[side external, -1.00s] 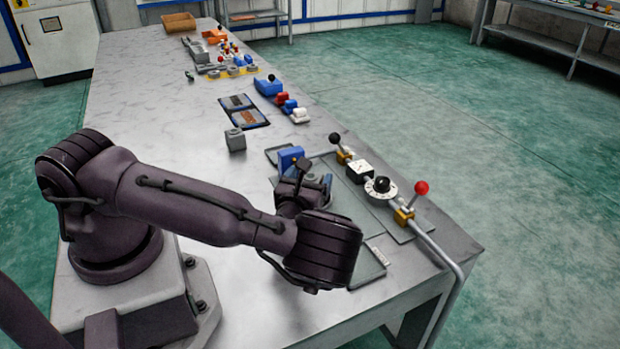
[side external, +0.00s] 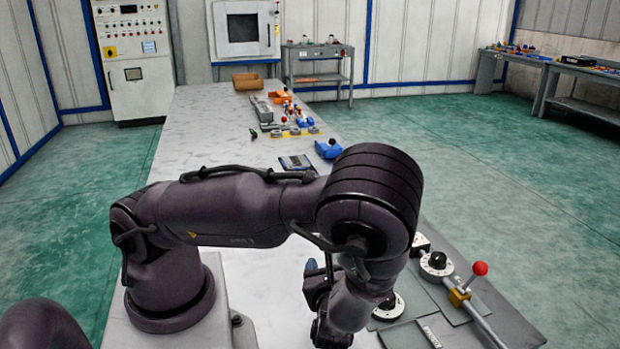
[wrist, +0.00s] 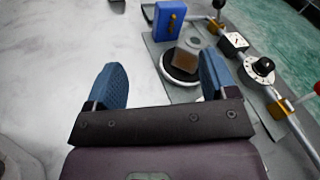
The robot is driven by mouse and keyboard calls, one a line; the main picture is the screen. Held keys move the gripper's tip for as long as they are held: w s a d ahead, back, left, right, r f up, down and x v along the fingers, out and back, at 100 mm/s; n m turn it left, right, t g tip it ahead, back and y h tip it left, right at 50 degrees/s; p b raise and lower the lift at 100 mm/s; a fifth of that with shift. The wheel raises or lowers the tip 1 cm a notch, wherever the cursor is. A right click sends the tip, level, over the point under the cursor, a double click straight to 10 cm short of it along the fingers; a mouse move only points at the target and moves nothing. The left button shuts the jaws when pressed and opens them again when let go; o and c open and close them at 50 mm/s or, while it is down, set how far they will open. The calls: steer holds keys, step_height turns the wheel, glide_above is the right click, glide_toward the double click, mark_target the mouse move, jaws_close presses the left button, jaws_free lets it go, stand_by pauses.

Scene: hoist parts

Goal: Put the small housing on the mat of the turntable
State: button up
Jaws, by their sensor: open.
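My gripper (wrist: 161,66) is open, its two blue fingers wide apart with nothing between the tips. A small grey housing-like block (wrist: 187,58) with a brownish front face sits on the round, white-rimmed turntable (wrist: 168,76), beyond the fingers and partly beside the right one. The right finger hides part of the turntable. I cannot tell whether the block lies fully within the mat, which it largely covers. In the side view the turntable (side external: 393,309) shows just right of my wrist; the block is hidden there by my arm.
A blue block (wrist: 170,20) stands behind the turntable. A rail with a dial (wrist: 258,68) and a red-knobbed lever (side external: 479,269) runs along the right edge. A blue bin (side external: 328,149) and several small parts lie farther back. The table at left is clear.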

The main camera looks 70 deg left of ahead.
steer(key=s+d+r+n+h, duration=0.2)
steer(key=r+n+h, duration=0.3)
steer(key=r, duration=0.3)
steer(key=s+d+r+n+h, duration=0.2)
steer(key=s+r+n+h, duration=0.1)
steer(key=r+n+h, duration=0.2)
steer(key=s+d+r+n+h, duration=0.2)
steer(key=r+n+h, duration=0.3)
steer(key=r+n, duration=0.3)
step_height(320, 180, up, 4)
steer(key=shift+s+d+r+n, duration=0.15)
steer(key=shift+s+d+n, duration=0.15)
steer(key=shift+s, duration=0.3)
